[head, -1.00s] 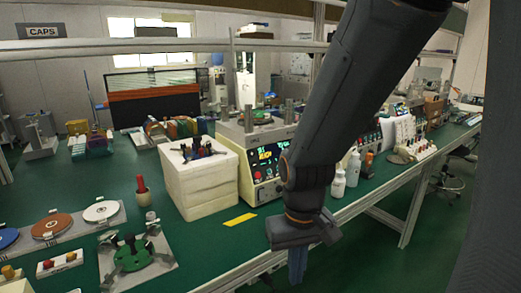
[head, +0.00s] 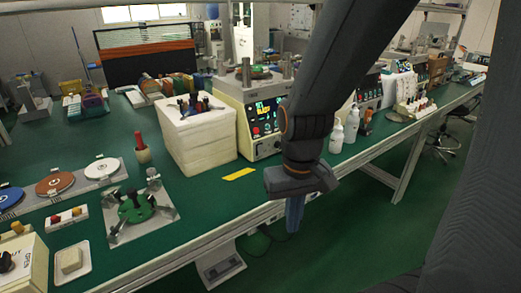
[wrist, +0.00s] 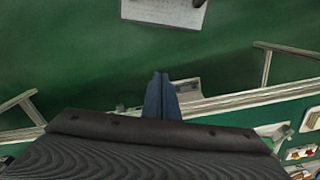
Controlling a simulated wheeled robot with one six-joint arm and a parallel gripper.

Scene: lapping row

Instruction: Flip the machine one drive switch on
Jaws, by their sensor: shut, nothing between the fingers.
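A cream lapping machine (head: 246,132) stands on the green bench in the head view, with a lit control panel (head: 266,122) on its front. The panel has a display, small buttons and a red control; I cannot tell which part is the drive switch, or whether this is machine one. My gripper (head: 294,215) hangs point-down in front of the bench edge, right of and below the panel, apart from it. Its blue fingers are together and empty, as the wrist view (wrist: 158,98) also shows. My arm covers part of the area right of the machine.
A white block stack (head: 195,145) stands left of the machine, and a yellow strip (head: 239,174) lies before it. White bottles (head: 337,137) stand to the right. A grey foot unit (head: 221,268) sits under the bench.

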